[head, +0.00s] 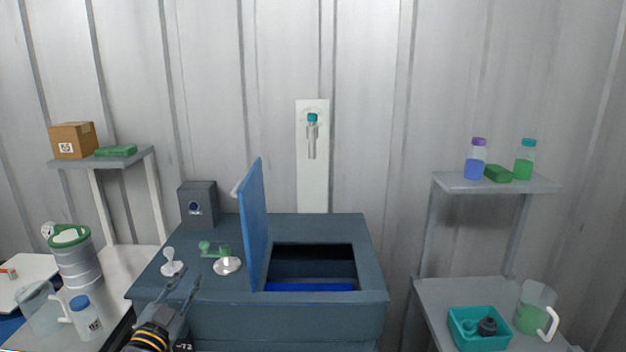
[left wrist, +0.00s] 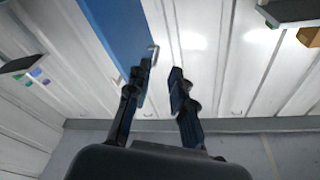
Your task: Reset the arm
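My left gripper (head: 182,292) is at the lower left of the head view, just in front of the dark blue-grey cabinet (head: 350,304). In the left wrist view my left gripper (left wrist: 162,80) has its two fingers apart with nothing between them. The cabinet's blue lid (head: 254,225) stands open and upright, with a handle at its left edge. The lid (left wrist: 104,30) also shows beyond the fingers in the left wrist view. My right gripper is in neither view.
A white knob (head: 172,264) and a green-handled valve (head: 222,258) stand on the cabinet's left top, near my left gripper. A bottle with a blue cap (head: 84,314) and a clear jug (head: 40,310) are left of it. A teal tray (head: 480,330) is at the right.

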